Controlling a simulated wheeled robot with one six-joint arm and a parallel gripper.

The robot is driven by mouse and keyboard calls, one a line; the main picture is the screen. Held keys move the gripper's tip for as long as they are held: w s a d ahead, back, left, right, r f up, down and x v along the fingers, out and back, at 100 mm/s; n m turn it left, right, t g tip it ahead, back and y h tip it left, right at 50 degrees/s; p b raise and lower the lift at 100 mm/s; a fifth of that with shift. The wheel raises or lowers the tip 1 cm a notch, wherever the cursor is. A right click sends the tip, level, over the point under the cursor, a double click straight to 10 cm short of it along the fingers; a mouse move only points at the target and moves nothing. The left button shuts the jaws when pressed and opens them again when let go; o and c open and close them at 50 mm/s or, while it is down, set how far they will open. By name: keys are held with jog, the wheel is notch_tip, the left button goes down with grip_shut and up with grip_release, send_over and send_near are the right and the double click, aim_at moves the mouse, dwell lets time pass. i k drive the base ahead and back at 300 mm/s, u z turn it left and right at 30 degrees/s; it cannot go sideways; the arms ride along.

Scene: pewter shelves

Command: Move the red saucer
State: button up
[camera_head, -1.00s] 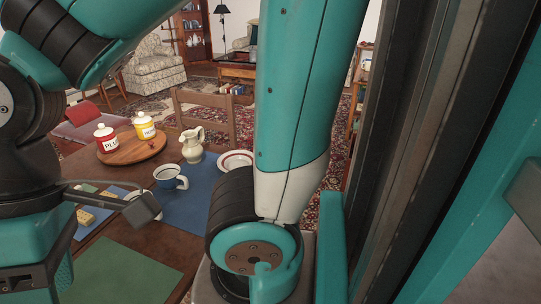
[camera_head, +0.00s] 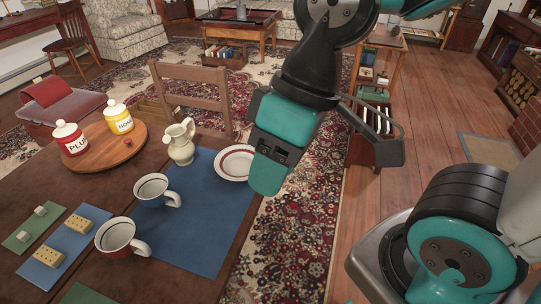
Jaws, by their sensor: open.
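The red saucer (camera_head: 232,164) is a white, shallow dish with a red ring. It lies flat near the right edge of the brown table, at the far right corner of a blue mat (camera_head: 196,238). My gripper (camera_head: 268,172) hangs from my arm at the saucer's right side in the picture and covers a little of its right edge. The gripper is open with nothing seen in it. Its fingertips are mostly hidden, and I cannot tell its height above the saucer. No contact is clear.
A cream pitcher (camera_head: 180,142) stands just left of the saucer. A round wooden board (camera_head: 103,152) holds two lidded jars. A chair (camera_head: 196,90) stands behind the table. Rug lies right of it.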

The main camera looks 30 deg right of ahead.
aim_at(233, 163)
jog(key=z, duration=1.95)
jog(key=i, duration=1.55)
jog(key=u, duration=3.35)
